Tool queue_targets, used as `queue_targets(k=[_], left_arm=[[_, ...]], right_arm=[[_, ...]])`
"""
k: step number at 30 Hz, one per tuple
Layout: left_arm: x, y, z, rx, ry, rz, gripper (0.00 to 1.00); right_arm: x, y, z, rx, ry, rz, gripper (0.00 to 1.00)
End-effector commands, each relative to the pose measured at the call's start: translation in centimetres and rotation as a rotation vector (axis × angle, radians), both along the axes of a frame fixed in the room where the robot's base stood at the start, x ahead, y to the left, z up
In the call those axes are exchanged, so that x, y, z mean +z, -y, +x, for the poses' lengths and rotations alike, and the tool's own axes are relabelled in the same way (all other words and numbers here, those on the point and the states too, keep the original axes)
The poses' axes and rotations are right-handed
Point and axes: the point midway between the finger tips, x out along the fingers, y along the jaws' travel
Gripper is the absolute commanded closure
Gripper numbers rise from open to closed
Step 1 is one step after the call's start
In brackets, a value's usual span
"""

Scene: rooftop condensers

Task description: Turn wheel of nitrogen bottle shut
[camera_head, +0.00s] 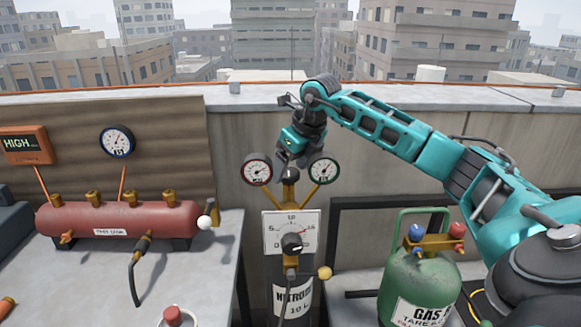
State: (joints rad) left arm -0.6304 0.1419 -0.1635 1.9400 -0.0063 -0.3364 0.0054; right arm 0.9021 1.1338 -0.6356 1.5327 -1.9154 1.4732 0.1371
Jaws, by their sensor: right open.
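The nitrogen bottle (292,300) stands in the middle, dark with a white label, partly hidden by the dial plate and hose. Above it is a brass valve fitting (290,192) between a red-rimmed gauge (257,170) and a green-rimmed gauge (324,171). A white dial plate (274,236) with a black knob (292,243) sits below them. My right gripper (289,160) is open and points down at the top of the fitting, between the gauges. The wheel is not clearly visible there; I cannot tell whether the fingers touch it. My left gripper is not in view.
A red tank (120,218) lies on the left bench (190,262), with a black hose (133,280). A green gas bottle (420,282) with blue and red knobs stands at right, below my right arm. A concrete parapet (235,130) runs behind.

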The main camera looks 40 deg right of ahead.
Motion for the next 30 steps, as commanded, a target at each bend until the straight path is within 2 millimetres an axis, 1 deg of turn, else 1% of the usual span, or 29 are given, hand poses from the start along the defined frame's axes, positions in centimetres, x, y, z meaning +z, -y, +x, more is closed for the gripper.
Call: queue_targets(k=[3, 10, 11, 27, 28, 30], left_arm=[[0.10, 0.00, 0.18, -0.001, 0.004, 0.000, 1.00], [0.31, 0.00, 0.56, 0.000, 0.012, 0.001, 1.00], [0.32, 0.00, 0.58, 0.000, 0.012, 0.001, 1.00], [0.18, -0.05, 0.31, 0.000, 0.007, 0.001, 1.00], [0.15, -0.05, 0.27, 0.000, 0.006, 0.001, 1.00], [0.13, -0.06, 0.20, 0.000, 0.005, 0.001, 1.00]], right_arm=[[-0.43, -0.02, 0.16, 0.000, -0.001, 0.000, 0.21], [-0.47, -0.02, 0.17, 0.000, -0.001, 0.000, 0.21], [-0.46, -0.02, 0.17, 0.000, -0.001, 0.000, 0.23], [-0.41, -0.02, 0.17, 0.000, 0.000, 0.000, 0.75], [-0.41, -0.02, 0.17, 0.000, 0.000, 0.000, 0.77], [-0.40, -0.02, 0.16, 0.000, 0.000, 0.000, 0.77]])
